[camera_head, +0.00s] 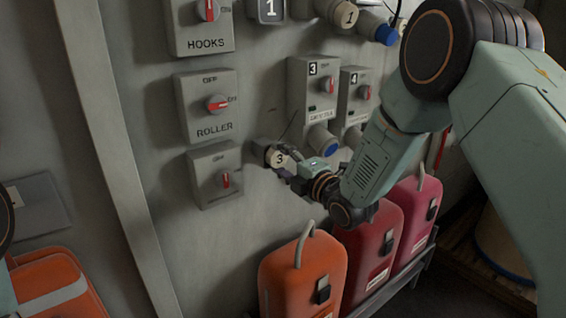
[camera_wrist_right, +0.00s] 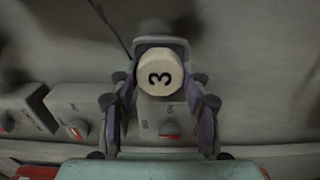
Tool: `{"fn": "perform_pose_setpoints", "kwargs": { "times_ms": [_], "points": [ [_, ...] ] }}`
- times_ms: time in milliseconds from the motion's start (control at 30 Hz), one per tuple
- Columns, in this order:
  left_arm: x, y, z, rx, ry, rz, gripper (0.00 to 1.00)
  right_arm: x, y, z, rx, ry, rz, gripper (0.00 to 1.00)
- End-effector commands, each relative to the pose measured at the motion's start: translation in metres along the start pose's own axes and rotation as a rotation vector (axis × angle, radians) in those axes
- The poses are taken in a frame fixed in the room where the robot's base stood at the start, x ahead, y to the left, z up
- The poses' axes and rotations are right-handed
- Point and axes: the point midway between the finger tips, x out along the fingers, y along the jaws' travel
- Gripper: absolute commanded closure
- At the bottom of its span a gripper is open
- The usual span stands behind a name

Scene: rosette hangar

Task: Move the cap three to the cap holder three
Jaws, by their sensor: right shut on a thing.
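Cap three (camera_head: 277,157) is a round cream cap marked 3. It also shows face-on in the right wrist view (camera_wrist_right: 160,74), with its number turned on its side. Cap holder three (camera_head: 261,147) is a grey block on the wall, directly behind the cap; its rim shows around the cap in the wrist view (camera_wrist_right: 162,43). The cap appears against the holder, but I cannot tell how far it is seated. My right gripper (camera_head: 285,166) is shut on the cap, with a finger on each side of it. My left gripper is not in view.
Switch box 3 (camera_head: 312,90), with a blue-ended socket (camera_head: 323,140) below it, is up and right of the cap. The ROLLER switch box (camera_head: 209,106) and another switch box (camera_head: 215,174) are to the left. Orange (camera_head: 300,275) and red canisters stand below.

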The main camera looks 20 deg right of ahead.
Motion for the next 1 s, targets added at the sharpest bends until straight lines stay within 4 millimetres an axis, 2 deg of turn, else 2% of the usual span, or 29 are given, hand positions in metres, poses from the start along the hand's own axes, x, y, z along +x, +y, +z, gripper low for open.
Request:
{"fn": "perform_pose_setpoints", "kwargs": {
  "times_ms": [100,133,433,767,867,1000],
  "points": [
    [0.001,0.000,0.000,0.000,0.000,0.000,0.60,0.002,-0.001,0.000,0.000,0.000,0.000,1.00],
    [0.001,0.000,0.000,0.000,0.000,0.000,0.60,0.002,-0.001,0.000,0.000,0.000,-0.001,0.52],
    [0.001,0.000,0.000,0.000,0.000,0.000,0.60,0.002,0.000,0.000,0.000,0.000,-0.001,0.26],
    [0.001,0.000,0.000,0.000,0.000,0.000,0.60,0.001,0.000,0.000,0.001,0.000,-0.001,0.26],
    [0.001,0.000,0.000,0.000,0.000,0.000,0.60,-0.006,-0.001,0.001,0.002,-0.001,-0.001,0.26],
    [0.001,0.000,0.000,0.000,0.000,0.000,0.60,-0.027,0.000,0.001,0.005,-0.002,-0.001,0.26]
  ]
}}
